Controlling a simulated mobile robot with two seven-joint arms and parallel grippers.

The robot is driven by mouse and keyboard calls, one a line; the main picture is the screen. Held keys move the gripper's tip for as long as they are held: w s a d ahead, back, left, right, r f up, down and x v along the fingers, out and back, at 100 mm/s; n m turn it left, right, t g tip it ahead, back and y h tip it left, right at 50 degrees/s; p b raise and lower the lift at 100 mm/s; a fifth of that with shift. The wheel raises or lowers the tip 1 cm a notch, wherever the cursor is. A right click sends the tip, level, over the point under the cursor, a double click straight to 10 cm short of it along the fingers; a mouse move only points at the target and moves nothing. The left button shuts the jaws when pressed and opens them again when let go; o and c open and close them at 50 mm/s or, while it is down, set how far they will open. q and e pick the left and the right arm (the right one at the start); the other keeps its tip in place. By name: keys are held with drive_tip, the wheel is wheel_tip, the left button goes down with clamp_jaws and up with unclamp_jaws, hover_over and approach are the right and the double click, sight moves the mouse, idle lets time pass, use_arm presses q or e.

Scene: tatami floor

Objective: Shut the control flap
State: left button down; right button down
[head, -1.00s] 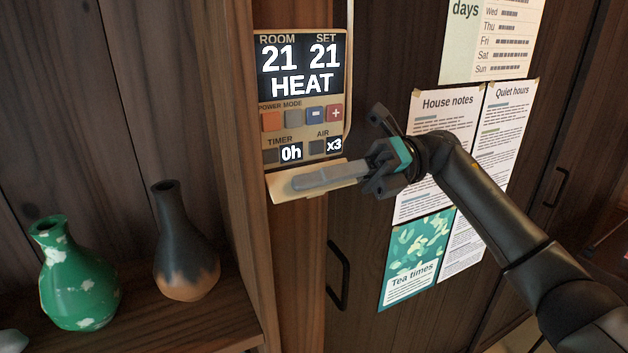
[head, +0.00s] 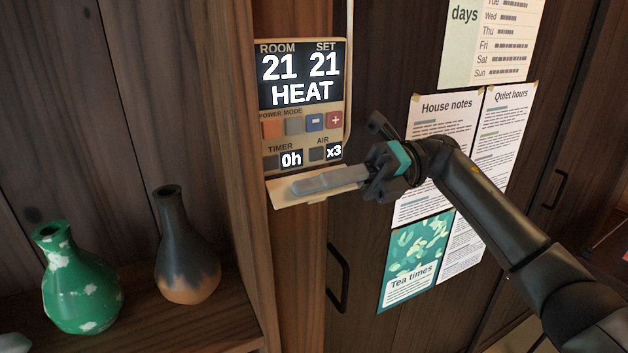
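The control panel (head: 302,108) is on the wooden post, with a lit display reading 21, 21 and HEAT. Its cream control flap (head: 290,198) is open at the panel's lower edge and sticks outward. My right gripper (head: 299,187) comes in from the right, its grey fingers lying together as one bar across the flap. The fingers cover much of the flap's upper face; I cannot tell if they touch it. My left gripper is not in view.
A green vase (head: 80,285) and a dark vase (head: 187,260) stand on a wooden shelf at left. Paper notices (head: 447,140) hang on the dark door at right, behind my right arm. A black door handle (head: 338,280) is below the flap.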

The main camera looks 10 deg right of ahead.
drive_tip(key=m+p, duration=0.3)
drive_tip(key=shift+s+r+m, duration=0.25)
drive_tip(key=shift+r+m, duration=0.05)
drive_tip(key=shift+r, duration=0.1)
drive_tip(key=shift+r+m+p, duration=0.1)
drive_tip(key=shift+m+p, duration=1)
drive_tip(key=c, duration=1)
unclamp_jaws()
drive_tip(key=shift+c, duration=0.2)
drive_tip(key=shift+d, duration=0.1)
drive_tip(key=b+v, duration=0.6)
drive_tip(key=v, duration=0.9)
drive_tip(key=shift+w, duration=0.2)
